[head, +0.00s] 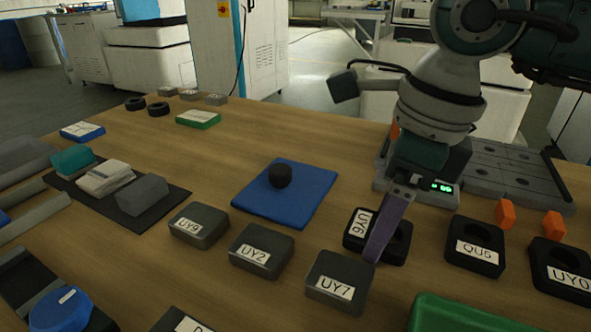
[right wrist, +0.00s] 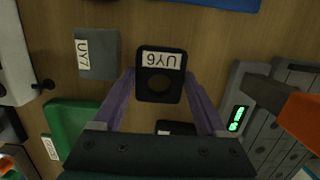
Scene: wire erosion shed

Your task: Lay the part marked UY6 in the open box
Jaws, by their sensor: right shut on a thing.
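The part marked UY6 (head: 393,250) is a black rounded square with a round hole and a white label. It also shows in the right wrist view (right wrist: 159,91), between the two purple fingers. My right gripper (head: 380,240) is shut on it from above, at or just over the wooden table; any gap beneath cannot be told. In the right wrist view the gripper (right wrist: 160,80) has a finger at each side of the part. A green container (head: 455,316) is cut off at the front edge; I cannot tell whether it is the open box. My left gripper is out of view.
Grey blocks UY9 (head: 199,226), UY2 (head: 261,250) and UY7 (head: 339,281) stand left of the part. Black parts QU5 (head: 475,246) and UY0 (head: 562,270) stand right. A blue mat (head: 300,205) bears a dark knob. A grey slotted plate (head: 515,180) lies behind.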

